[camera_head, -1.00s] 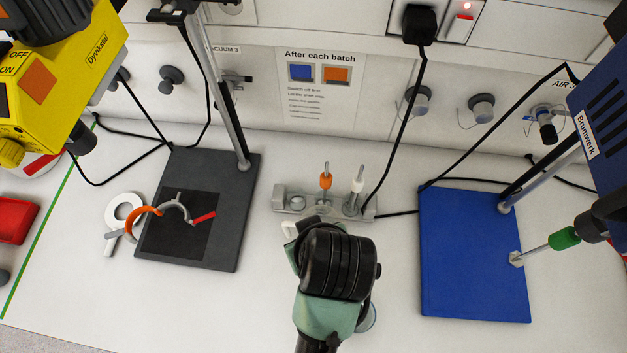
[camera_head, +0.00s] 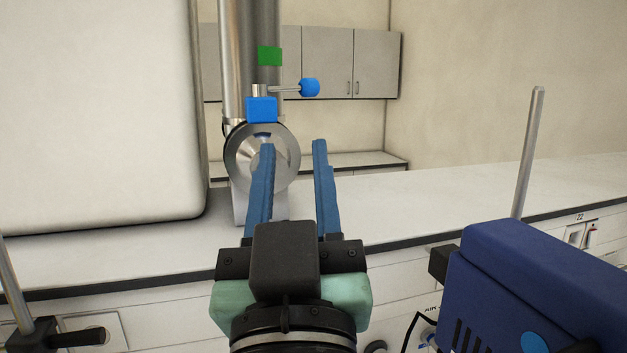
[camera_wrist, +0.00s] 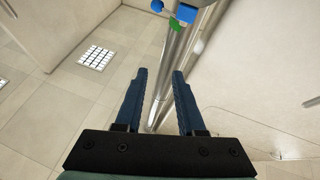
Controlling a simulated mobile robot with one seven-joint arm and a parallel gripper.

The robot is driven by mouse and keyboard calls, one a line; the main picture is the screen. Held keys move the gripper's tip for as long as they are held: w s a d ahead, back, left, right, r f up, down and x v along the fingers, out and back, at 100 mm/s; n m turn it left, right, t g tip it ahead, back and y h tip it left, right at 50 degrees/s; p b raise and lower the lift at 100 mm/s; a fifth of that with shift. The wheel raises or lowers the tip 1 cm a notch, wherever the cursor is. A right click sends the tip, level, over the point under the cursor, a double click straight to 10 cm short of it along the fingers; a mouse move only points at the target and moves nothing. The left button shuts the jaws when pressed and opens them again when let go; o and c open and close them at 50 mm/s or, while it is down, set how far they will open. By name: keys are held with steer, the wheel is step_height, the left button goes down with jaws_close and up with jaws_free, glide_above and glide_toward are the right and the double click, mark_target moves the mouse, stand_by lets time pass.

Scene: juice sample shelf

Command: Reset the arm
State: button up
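My gripper (camera_head: 293,148) is raised in the middle of the head view, its two blue fingers pointing up and spread apart. Nothing is between the fingers. In the wrist view my gripper (camera_wrist: 162,75) is also open and empty. Behind the fingers, in the head view, stands a steel pipe (camera_head: 262,30) with a round flange, a blue-handled valve (camera_head: 262,108) and a green tag. I cannot tell how far the fingers are from the pipe.
A large pale box-shaped body (camera_head: 95,110) stands at the left on a white counter (camera_head: 410,205). A dark blue machine (camera_head: 545,285) is at the lower right, with a metal rod (camera_head: 528,150) rising near it. Wall cabinets (camera_head: 350,62) hang behind. The wrist view shows a floor grate (camera_wrist: 96,57).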

steer(key=s+d+r+m+t+h, duration=0.1)
steer(key=s+r+t, duration=0.3)
steer(key=r, duration=0.5)
steer(key=shift+s+d+m, duration=0.25)
steer(key=shift+s+m, duration=0.05)
steer(key=shift+s, duration=0.6)
steer(key=shift+f, duration=0.1)
step_height(320, 180, down, 7)
steer(key=b, duration=0.7)
steer(key=shift+f, duration=0.1)
